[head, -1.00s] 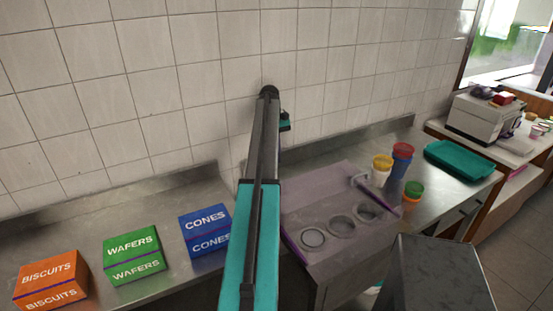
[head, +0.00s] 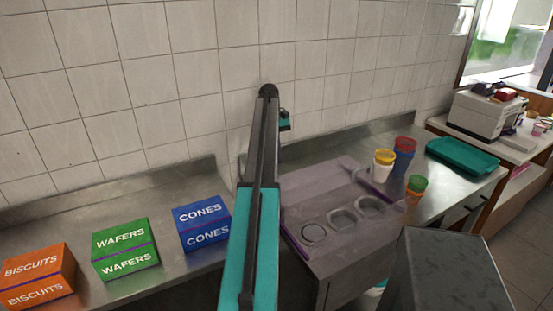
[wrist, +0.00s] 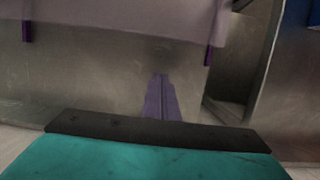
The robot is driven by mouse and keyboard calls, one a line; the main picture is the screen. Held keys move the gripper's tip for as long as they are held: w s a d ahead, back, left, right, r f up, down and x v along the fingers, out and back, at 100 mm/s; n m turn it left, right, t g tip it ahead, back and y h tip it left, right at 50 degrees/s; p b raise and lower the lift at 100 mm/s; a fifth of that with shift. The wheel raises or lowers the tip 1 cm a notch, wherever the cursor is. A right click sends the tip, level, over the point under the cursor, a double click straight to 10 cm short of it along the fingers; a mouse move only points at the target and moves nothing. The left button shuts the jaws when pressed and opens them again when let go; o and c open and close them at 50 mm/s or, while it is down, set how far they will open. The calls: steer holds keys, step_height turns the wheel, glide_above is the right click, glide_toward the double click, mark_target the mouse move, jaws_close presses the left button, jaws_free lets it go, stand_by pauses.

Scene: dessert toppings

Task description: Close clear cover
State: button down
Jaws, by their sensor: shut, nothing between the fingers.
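The clear cover (head: 318,196) is a see-through panel with purple side edges. In the head view it seems to lie over the steel topping counter, with several round wells (head: 343,218) showing through it; I cannot tell whether it rests fully flat. In the wrist view the cover (wrist: 120,22) spans the top, with a purple strip at each side, above a plain steel front. My gripper (wrist: 161,77) shows there as two purple fingers pressed together, empty, just below the cover's lower edge in the picture. Whether they touch is unclear. In the head view my arm hides the gripper.
Blue cones (head: 201,225), green wafers (head: 125,250) and orange biscuits (head: 38,278) boxes stand on the left counter. Yellow (head: 383,165), red-topped (head: 404,153) and green-topped (head: 416,188) cups stand right of the wells. A teal tray (head: 462,157) lies farther right. Tiled wall behind.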

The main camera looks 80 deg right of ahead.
mark_target(307, 194)
steer(key=x, duration=0.3)
steer(key=a+p+x, duration=0.1)
steer(key=x, duration=0.1)
steer(key=shift+s, duration=0.3)
steer(key=shift+s+a+f+p, duration=0.1)
steer(key=shift+s+a+p, duration=0.35)
steer(key=shift+s+a, duration=0.55)
steer(key=s+a+p, duration=0.1)
steer(key=s+a, duration=0.4)
steer(key=s+a+p, duration=0.1)
steer(key=s+a, duration=0.4)
steer(key=a, duration=0.1)
steer(key=shift+s+a, duration=0.65)
steer(key=shift+s, duration=0.05)
steer(key=shift+s+f, duration=0.1)
